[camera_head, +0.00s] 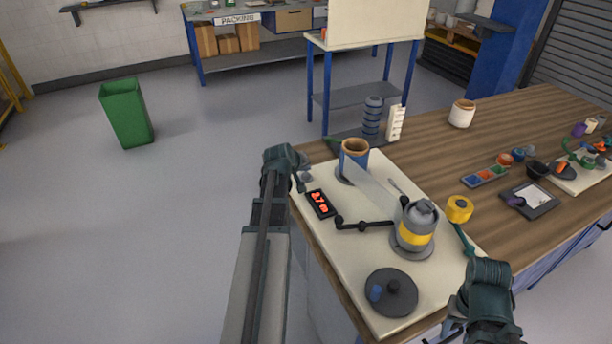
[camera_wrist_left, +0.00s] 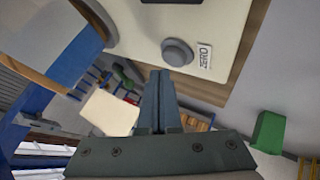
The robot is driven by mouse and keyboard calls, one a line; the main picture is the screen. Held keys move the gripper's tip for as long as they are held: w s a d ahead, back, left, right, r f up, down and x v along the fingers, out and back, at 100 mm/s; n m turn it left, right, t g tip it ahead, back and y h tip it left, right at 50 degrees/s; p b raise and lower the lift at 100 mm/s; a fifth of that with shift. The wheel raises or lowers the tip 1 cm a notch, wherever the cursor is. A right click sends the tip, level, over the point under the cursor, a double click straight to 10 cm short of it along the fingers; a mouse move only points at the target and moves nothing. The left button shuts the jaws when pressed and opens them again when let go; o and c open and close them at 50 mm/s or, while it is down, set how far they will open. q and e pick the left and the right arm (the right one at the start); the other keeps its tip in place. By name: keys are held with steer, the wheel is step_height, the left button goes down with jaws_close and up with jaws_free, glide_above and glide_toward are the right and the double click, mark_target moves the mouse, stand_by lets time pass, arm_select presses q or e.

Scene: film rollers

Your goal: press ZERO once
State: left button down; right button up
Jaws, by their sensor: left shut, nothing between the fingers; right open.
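The ZERO button is a round grey knob (camera_wrist_left: 177,52) on the cream board in the left wrist view, with a white ZERO label (camera_wrist_left: 204,57) beside it. My left gripper (camera_wrist_left: 160,75) is shut and empty, its fingertips close to the button's edge in that view; I cannot tell whether they touch. In the head view my left gripper (camera_head: 299,165) is at the board's far left corner and partly hides the button area. A black display (camera_head: 320,203) with red digits lies on the board nearby. My right gripper (camera_head: 458,331) is open and empty at the bottom right.
The cream board (camera_head: 340,265) on the wooden table (camera_head: 540,115) carries a blue roll (camera_head: 354,160) with film, a crank (camera_head: 362,225), a grey and yellow roller (camera_head: 417,225) and a dark disc (camera_head: 391,292). Open floor lies left of the table.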

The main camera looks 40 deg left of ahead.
mark_target(305, 178)
arm_select(q)
steer(key=shift+f+b, duration=0.35)
steer(key=shift+f, duration=0.1)
steer(key=shift+f+b, duration=0.45)
steer(key=shift+b, duration=0.05)
stand_by(0.6)
steer(key=shift+r, duration=0.1)
steer(key=shift+r+p, duration=0.85)
steer(key=shift+p, duration=0.1)
step_height(305, 178, up, 5)
steer(key=p, duration=0.5)
steer(key=shift+s+f, duration=0.1)
stand_by(0.7)
